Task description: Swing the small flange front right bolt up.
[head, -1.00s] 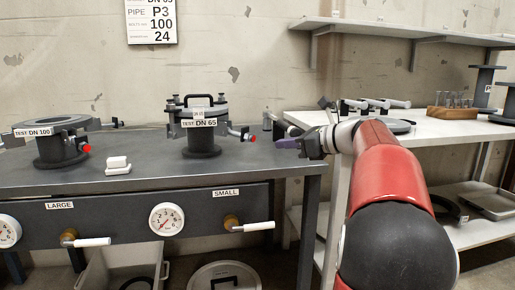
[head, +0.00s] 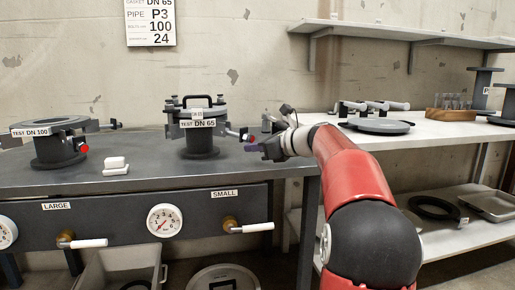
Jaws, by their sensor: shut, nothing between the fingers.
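The small flange (head: 197,115), labelled TEST DN 65, stands on the grey bench with a black handle on top. A swing bolt (head: 233,134) sticks out to the right from its front right side, lying roughly level, with a red end close to my fingertips. My gripper (head: 249,147) is shut and empty, just right of the flange at the end of this bolt. I cannot tell whether the fingertips touch it.
The large flange (head: 57,137), labelled DN 100, stands on the left of the bench (head: 130,178). A small white block (head: 116,164) lies between the flanges. A white table (head: 425,132) with tools stands at right. The gauge (head: 165,220) and valve levers are on the bench front.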

